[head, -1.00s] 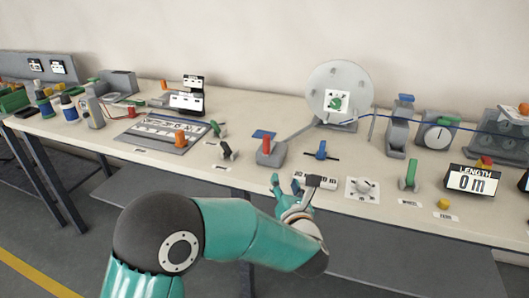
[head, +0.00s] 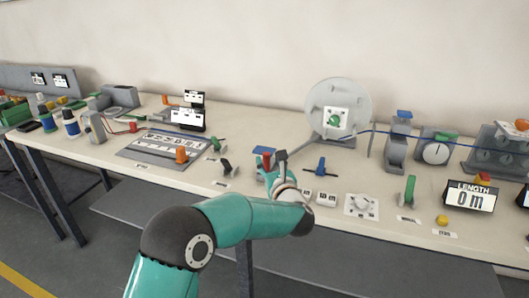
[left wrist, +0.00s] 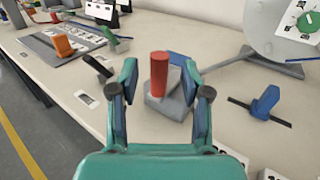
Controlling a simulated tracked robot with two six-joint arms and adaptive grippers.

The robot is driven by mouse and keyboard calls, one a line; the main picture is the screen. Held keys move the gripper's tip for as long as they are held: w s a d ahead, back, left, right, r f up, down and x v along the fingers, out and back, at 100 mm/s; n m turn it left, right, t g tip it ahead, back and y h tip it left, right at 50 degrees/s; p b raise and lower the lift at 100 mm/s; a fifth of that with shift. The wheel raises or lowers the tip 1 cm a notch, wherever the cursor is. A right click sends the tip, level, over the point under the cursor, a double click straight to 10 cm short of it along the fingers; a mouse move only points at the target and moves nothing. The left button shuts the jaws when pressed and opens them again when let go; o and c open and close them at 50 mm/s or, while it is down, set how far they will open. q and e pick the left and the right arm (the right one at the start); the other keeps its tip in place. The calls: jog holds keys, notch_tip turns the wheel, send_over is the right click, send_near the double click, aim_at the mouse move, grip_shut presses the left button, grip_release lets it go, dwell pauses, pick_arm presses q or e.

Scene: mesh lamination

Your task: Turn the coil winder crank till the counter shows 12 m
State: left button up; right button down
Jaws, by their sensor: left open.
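The coil winder shows as a large grey disc (head: 347,98) with a white plate bearing a green round mark (head: 336,123); part of it shows in the left wrist view (left wrist: 265,22). The length counter (head: 470,197) reads 0 m. A red upright handle (left wrist: 159,76) stands on a grey block (left wrist: 170,102) left of the disc; I cannot tell whether it is the crank. My left gripper (head: 270,162) is at this handle. In the left wrist view my open fingers (left wrist: 160,72) flank the red handle, with gaps visible. My right gripper is out of view.
A blue lever (left wrist: 266,102) stands to the right of the grey block, and a black-handled piece (head: 228,168) to the left. A yellow knob (head: 442,220) is before the counter.

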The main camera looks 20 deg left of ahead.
aim_at(268, 158)
pick_arm(q)
jog(key=shift+p+x, duration=0.3)
jog(key=shift+x, duration=1.65)
